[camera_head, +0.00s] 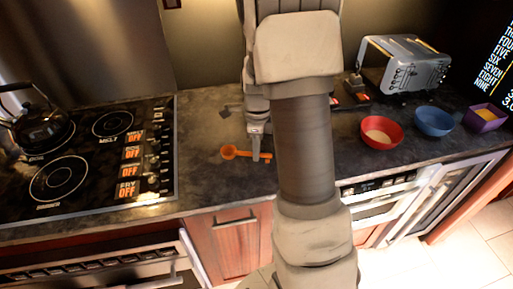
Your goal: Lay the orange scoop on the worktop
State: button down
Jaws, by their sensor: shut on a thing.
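The orange scoop (231,152) is low at or just above the dark worktop (205,183), left of my arm. Its round end points left and its handle runs right to my gripper (256,155). My gripper points down and is shut on the handle of the scoop. I cannot tell whether the scoop touches the worktop. My arm hides part of the worktop to the right of the gripper.
A black stovetop (90,155) with a dark kettle (42,128) lies left. A silver toaster (402,65), a red bowl (381,132), a blue bowl (433,121) and a purple box (486,117) stand right. The worktop between stovetop and gripper is mostly clear.

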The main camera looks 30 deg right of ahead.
jog(key=shift+f+b, duration=1.75)
jog(key=shift+f, duration=1.2)
jog(key=c, duration=0.5)
grip_release()
jog(key=shift+c, duration=0.2)
jog(key=o, duration=0.5)
jog(key=shift+o, duration=0.2)
notch_tip(320, 180, up, 18)
jog(key=p, duration=0.1)
jog(key=shift+f, duration=0.25)
